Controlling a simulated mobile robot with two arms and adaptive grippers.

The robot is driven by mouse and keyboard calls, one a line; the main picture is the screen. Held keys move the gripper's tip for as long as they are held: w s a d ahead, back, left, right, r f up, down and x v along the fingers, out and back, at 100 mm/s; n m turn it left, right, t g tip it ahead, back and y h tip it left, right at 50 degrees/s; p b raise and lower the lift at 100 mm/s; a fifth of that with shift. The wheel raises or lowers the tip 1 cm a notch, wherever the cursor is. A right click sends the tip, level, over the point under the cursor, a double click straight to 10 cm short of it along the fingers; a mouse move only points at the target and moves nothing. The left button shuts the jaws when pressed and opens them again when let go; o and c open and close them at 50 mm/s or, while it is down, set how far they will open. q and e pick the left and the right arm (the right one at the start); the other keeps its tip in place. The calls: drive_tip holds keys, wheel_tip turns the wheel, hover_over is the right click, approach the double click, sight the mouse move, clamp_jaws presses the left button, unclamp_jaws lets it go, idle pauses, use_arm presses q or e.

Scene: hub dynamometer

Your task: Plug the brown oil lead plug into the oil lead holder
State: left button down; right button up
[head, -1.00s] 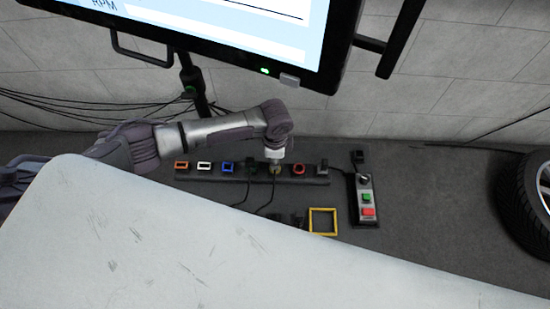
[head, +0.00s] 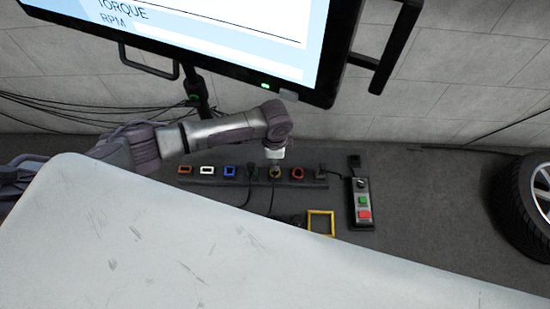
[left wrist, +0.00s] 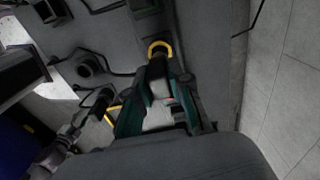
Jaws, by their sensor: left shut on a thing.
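My left gripper (head: 275,155) is over the socket strip (head: 215,180) on the floor, directly above a yellow-brown-rimmed socket, which I take as the oil lead holder (head: 275,174). In the left wrist view my left gripper (left wrist: 158,88) has its teal fingers shut on a dark plug (left wrist: 157,72), which I take as the oil lead plug; its brown colour is not clear. The yellow-rimmed holder (left wrist: 160,44) is just past the fingertips. I cannot tell whether the plug is inside the holder. A dark lead hangs below the gripper in the head view. My right gripper is out of view.
Orange, white, blue and red sockets (head: 298,174) and black plugs (head: 321,173) line the strip. A yellow frame (head: 333,224) and a button box (head: 362,202) are nearby. A tyre (head: 522,205) stands right, a monitor (head: 240,35) above. A pale panel (head: 200,245) covers the foreground.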

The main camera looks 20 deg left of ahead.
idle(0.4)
use_arm(q)
drive_tip(key=s+d+p, duration=0.4)
drive_tip(key=s+p, duration=0.6)
drive_tip(key=s, duration=0.5)
drive_tip(key=shift+d, duration=0.2)
idle(1.1)
drive_tip(key=shift+w+f+b, duration=0.1)
drive_tip(key=shift+f+b, duration=0.95)
drive_tip(key=shift+f, duration=0.9)
drive_tip(key=shift+f, duration=0.1)
drive_tip(key=shift+f+b, duration=1)
drive_tip(key=shift+f, duration=0.4)
